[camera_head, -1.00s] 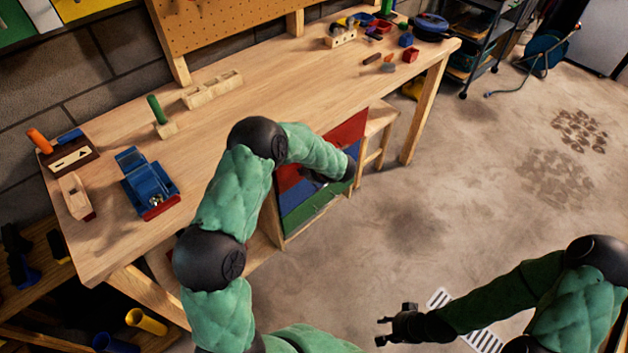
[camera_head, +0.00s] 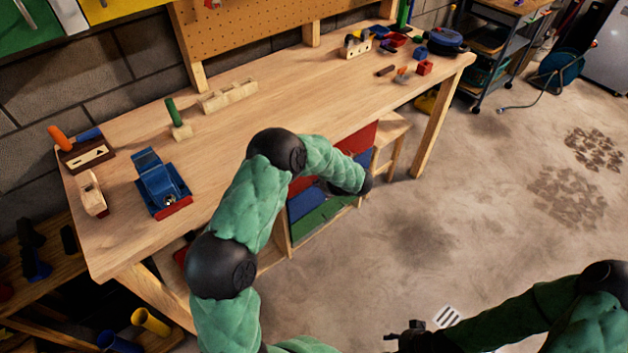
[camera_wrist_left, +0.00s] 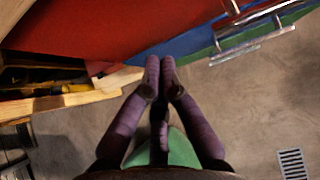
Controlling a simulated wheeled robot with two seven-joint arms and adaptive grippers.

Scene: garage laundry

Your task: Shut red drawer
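The red drawer (camera_head: 358,138) is under the right part of the workbench, its front partly hidden by my left arm. Its red front fills the upper left of the left wrist view (camera_wrist_left: 110,28). I cannot tell how far it stands out. A blue front (camera_head: 303,204) and a green front (camera_head: 318,219) are below it. My left gripper (camera_head: 322,186) is largely hidden behind its wrist, close to these fronts. In the wrist view its fingertips (camera_wrist_left: 160,62) are together, with nothing visible between them, near the red front's lower edge. My right gripper (camera_head: 394,337) is low in the picture, away from the drawers.
The wooden workbench (camera_head: 250,130) carries a blue plane-like tool (camera_head: 160,185), wooden blocks and small items. Bar handles (camera_wrist_left: 252,43) stick out from the fronts. A wooden stool-like frame (camera_head: 392,140) stands right of the drawers. The concrete floor (camera_head: 440,220) in front is clear.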

